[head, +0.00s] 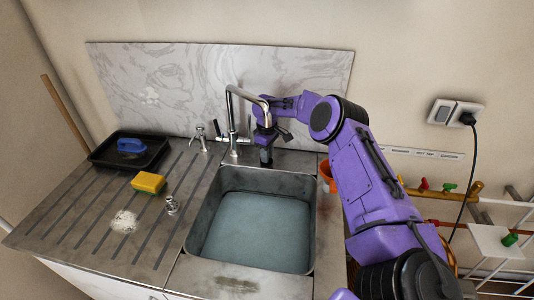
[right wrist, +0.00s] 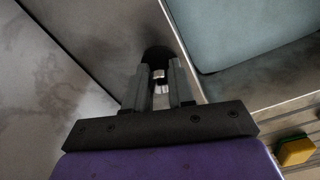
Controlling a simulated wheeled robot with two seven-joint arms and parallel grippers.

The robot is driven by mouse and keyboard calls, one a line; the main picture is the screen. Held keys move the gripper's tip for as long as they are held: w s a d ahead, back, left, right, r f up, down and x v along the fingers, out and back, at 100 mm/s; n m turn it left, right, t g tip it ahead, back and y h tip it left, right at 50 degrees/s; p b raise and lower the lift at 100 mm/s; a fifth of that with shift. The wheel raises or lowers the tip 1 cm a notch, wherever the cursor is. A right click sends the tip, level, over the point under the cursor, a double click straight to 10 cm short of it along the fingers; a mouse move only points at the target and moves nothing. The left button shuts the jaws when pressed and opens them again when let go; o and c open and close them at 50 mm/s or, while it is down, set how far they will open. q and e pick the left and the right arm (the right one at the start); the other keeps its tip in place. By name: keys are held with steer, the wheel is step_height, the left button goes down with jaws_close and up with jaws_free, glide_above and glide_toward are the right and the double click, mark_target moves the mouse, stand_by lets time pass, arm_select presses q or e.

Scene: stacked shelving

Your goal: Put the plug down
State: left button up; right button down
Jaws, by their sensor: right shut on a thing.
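The plug's dark round body is at the fingertips, against the grey metal surface by the basin edge. I cannot tell whether it touches that surface. In the head view the plug is too small and dark to make out. My left gripper is not in view.
The sink (head: 257,222) holds bluish water. A curved tap (head: 232,115) stands close left of my gripper. An orange cup (head: 327,177) is to the right. The drainboard holds a yellow sponge (head: 148,182), black tray (head: 105,152) and small silvery object (head: 172,205); its front is mostly free.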

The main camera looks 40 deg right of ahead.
steer(key=c, duration=1.1)
jaws_free()
steer(key=shift+f, duration=0.1)
steer(key=shift+o, duration=0.7)
steer(key=shift+w, duration=0.1)
step_height(320, 180, up, 12)
steer(key=b, duration=0.1)
steer(key=shift+r, duration=0.2)
